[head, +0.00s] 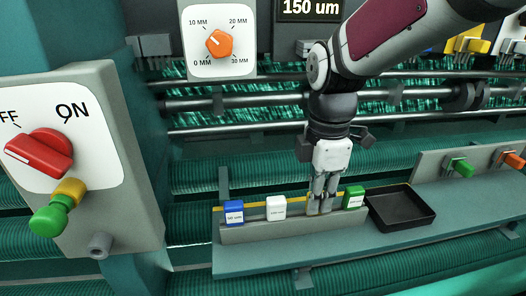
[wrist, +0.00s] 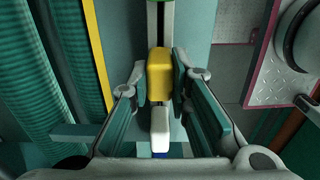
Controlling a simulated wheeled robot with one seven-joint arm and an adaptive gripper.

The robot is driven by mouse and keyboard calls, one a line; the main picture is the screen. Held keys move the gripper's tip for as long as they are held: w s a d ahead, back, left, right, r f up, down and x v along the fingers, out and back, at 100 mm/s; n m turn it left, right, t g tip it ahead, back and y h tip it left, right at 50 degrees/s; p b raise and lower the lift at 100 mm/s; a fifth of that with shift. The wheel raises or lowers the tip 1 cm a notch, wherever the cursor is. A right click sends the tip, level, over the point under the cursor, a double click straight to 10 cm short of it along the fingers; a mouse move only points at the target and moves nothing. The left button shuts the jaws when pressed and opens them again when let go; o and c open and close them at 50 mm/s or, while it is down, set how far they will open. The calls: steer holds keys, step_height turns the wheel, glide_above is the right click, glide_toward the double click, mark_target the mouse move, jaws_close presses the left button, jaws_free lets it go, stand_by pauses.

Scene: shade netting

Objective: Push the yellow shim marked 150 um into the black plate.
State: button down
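The yellow shim (wrist: 159,68) stands between the two fingers of my gripper (wrist: 160,82) in the wrist view, in the row between a white and a green shim. The finger pads are very close to its sides; whether both touch it I cannot tell. In the head view my gripper (head: 320,204) points straight down at the rack, and its fingers hide most of the yellow shim. The 150 um marking on the shim is not readable. A black plate (head: 288,32) on the machine's upper panel bears a 150 um sign; its lower right is behind my arm.
The rack (head: 290,232) also holds a blue shim (head: 233,212), a white shim (head: 276,208) and a green shim (head: 354,197) close to my fingers. An empty black tray (head: 400,208) lies to the right. A switch box (head: 75,165) stands at left; rails cross behind.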

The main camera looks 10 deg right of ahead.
steer(key=shift+r+p, duration=0.75)
steer(key=shift+r, duration=0.1)
stand_by(0.5)
steer(key=shift+r+p, duration=1.95)
steer(key=shift+r, duration=0.95)
step_height(320, 180, up, 2)
steer(key=shift+s+p, duration=0.1)
steer(key=shift+p, duration=0.5)
steer(key=shift+r+p, duration=0.5)
steer(key=shift+r, duration=0.5)
